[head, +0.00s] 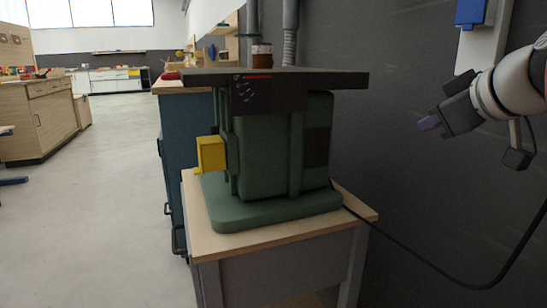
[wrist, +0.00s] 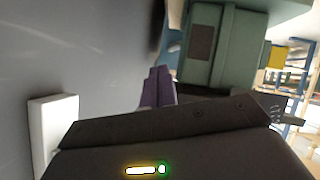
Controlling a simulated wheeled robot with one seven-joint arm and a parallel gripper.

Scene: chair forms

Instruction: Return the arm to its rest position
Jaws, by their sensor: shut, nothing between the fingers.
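My gripper (head: 428,123) shows at the right of the head view, raised beside the dark wall. Its purple fingers are shut and empty. In the wrist view the closed fingers (wrist: 158,88) stand above the dark gripper body. My white and grey arm reaches in from the right edge of the head view. The gripper is to the right of the green machine (head: 285,145) and apart from it.
The green machine has a dark flat top (head: 335,79) and a yellow box (head: 211,154) on its side. It stands on a wooden-topped table (head: 275,239). A black cable (head: 425,262) hangs at the right. A wooden cabinet (head: 40,120) stands far left, with open floor between.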

